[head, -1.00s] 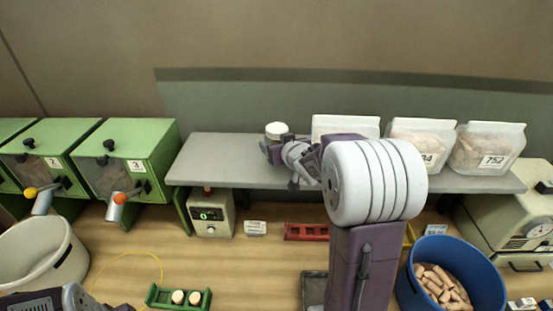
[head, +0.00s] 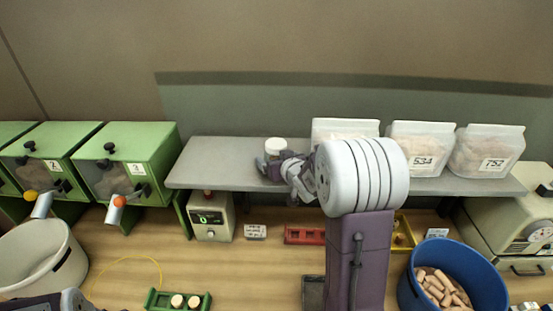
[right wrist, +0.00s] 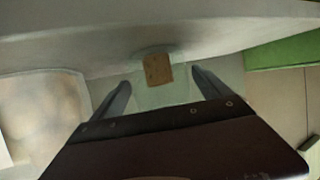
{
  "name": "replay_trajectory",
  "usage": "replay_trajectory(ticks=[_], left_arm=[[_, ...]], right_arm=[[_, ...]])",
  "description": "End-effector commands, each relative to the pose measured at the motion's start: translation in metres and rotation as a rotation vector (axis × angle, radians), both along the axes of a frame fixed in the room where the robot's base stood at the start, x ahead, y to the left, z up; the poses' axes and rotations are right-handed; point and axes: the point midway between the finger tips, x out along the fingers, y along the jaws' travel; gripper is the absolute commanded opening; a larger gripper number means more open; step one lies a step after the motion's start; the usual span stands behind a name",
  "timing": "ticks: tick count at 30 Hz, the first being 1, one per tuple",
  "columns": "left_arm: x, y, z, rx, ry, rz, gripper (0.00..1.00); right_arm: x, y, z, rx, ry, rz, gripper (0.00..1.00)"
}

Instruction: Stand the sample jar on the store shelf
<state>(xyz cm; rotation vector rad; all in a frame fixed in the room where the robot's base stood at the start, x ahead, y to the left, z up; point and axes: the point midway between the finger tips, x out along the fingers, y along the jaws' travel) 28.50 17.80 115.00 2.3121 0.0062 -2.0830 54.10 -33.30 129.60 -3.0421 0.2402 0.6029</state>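The sample jar (head: 274,147), small and clear with a white lid, is over the left-middle part of the grey store shelf (head: 225,174). My right gripper (head: 271,166) is around the jar from the front right. In the right wrist view, which is upside down, the jar's clear body (right wrist: 160,95) fills the gap between the two fingertips, with a brown cork (right wrist: 158,69) inside. The jar looks upright, its base at or just above the shelf top; I cannot tell if it touches. My left gripper's fingers are out of the picture.
Labelled bags of corks (head: 419,150) stand on the shelf's right half. Green boxes (head: 125,160) are left of the shelf. A blue bucket of corks (head: 470,258) and a green rack (head: 160,300) are below. The shelf's left end is clear.

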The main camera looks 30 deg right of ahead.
Motion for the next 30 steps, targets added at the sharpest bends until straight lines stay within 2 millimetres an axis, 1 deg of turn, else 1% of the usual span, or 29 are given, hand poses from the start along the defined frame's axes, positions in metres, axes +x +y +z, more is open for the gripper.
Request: replay_trajectory(ticks=[5,7,8,11,12,16,18,21,25,30], left_arm=[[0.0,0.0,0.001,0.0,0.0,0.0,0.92],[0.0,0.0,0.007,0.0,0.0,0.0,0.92],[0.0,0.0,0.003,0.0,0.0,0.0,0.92],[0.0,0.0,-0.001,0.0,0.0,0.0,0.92],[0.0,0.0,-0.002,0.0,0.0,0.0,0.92],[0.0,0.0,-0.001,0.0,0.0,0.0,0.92],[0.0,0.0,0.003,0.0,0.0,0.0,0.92],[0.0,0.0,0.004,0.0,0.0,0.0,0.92],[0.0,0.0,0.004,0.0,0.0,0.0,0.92],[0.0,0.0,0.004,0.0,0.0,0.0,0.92]], right_arm=[[0.0,0.0,0.002,0.0,0.0,0.0,0.88],[0.0,0.0,0.008,0.0,0.0,0.0,0.88],[-0.004,0.0,0.006,0.0,-0.001,0.0,0.88],[-0.02,0.002,0.012,-0.002,-0.003,-0.001,0.88],[-0.028,0.004,0.015,-0.001,-0.003,-0.002,0.88],[-0.057,0.008,0.029,-0.003,-0.004,-0.002,0.88],[-0.073,0.01,0.037,-0.002,-0.004,-0.004,0.88],[-0.091,0.013,0.043,-0.003,-0.004,-0.002,0.88],[-0.105,0.016,0.049,-0.002,-0.003,-0.001,0.88],[-0.11,0.018,0.049,0.0,0.0,0.0,0.88]])
